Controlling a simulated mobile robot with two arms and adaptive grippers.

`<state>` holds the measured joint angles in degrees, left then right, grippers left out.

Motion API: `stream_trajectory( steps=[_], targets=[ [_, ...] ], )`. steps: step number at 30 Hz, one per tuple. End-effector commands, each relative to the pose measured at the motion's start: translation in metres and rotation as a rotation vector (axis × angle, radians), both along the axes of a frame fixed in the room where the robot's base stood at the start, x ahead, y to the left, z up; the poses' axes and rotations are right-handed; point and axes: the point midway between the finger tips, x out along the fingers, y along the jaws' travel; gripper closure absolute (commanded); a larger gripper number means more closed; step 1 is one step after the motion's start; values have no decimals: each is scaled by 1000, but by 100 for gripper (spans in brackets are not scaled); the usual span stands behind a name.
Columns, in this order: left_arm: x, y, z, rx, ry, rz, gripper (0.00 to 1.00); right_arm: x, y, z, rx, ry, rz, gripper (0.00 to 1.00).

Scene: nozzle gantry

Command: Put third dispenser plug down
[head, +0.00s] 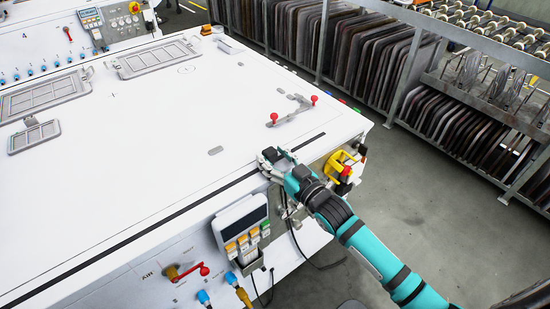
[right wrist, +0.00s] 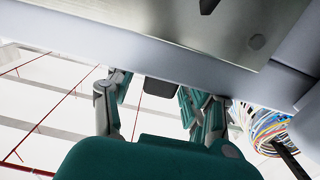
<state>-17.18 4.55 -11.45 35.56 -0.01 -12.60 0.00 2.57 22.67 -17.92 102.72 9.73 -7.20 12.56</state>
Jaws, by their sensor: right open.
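My right gripper (head: 272,158) is at the front edge of the white table (head: 130,170), beside the black strip along that edge. In the right wrist view its two fingers (right wrist: 160,100) are spread apart, with a small dark block (right wrist: 159,87) showing between them under a grey edge. I cannot tell whether that block is a plug or part of the table, or whether the fingers touch it. No dispenser plug can be told for certain. Blue and yellow connectors (head: 241,295) show low on the front panel. My left gripper is not in view.
A control box (head: 240,225) with coloured buttons hangs on the front, left of my right arm. A yellow device (head: 345,165) sits at the table's corner. A red-knobbed fixture (head: 293,112) and a small grey plate (head: 216,150) lie on the table. Its middle is clear.

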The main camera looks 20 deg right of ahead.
Motion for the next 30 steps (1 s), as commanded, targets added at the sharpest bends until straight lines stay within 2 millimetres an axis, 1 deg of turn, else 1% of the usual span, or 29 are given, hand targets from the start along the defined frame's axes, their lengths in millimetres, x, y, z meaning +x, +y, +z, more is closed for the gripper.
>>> stream_trajectory(
  steps=[1,6,8,15,18,21,25,30],
  targets=[
    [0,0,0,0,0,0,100,-3,3,-9,-3,20,5,43],
    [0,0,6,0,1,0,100,-5,3,5,-3,19,6,43],
    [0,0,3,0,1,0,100,-17,-2,1,-2,21,5,43],
    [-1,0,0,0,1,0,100,-68,-22,4,-3,17,4,43],
    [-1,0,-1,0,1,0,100,-87,-29,5,-2,14,3,43],
    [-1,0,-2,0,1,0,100,-100,-34,5,-2,13,3,43],
    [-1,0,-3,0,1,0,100,-111,-38,7,-2,10,3,43],
    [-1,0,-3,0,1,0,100,-115,-39,8,-1,7,3,43]
  ],
)
